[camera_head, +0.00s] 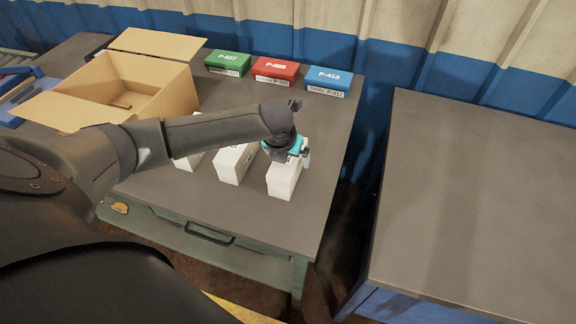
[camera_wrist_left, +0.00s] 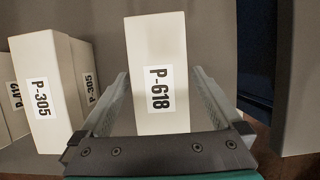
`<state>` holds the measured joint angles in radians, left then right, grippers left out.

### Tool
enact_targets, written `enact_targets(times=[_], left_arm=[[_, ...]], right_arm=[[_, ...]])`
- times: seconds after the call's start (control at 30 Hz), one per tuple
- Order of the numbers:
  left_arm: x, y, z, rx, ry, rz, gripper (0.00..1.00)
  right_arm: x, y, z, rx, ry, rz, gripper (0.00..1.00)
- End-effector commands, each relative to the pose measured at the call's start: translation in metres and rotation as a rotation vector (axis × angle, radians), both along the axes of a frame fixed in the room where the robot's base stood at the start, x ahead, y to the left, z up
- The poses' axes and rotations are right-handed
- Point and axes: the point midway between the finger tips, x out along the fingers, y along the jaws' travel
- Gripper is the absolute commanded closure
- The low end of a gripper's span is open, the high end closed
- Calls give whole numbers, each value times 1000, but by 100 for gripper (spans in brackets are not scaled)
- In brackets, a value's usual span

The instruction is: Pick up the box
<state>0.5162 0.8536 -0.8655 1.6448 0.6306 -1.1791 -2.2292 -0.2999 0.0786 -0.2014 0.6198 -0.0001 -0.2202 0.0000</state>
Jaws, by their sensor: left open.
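A white box with a P-618 label (camera_wrist_left: 158,75) stands between the fingers of my left gripper (camera_wrist_left: 160,110) in the left wrist view. The fingers are open on both sides of it, with the grip bar near its lower end. In the head view, the same white box (camera_head: 284,182) is the rightmost of the white boxes on the table, and my left gripper (camera_head: 300,155) is over its top end. My right gripper does not show.
More white boxes stand to the left, one labelled P-305 (camera_wrist_left: 45,95). An open cardboard box (camera_head: 150,88) is at the table's left. Green (camera_head: 228,62), red (camera_head: 275,71) and blue (camera_head: 328,81) boxes line the back. A second table (camera_head: 480,190) is at the right, across a gap.

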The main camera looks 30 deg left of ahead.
Motion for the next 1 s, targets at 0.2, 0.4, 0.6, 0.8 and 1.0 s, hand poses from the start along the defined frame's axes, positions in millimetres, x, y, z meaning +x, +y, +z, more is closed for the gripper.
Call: enact_targets(times=[0.2,0.4,0.6,0.8,1.0], left_arm=[[8,2,-20,0,0,0,0],[8,2,-20,1,-1,-1,0],[8,2,-20,1,-1,-1,0],[8,2,-22,1,0,0,0],[8,2,-25,0,-1,0,0]], right_arm=[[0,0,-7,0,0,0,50],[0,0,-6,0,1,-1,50],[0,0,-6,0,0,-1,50],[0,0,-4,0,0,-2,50],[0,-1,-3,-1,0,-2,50]])
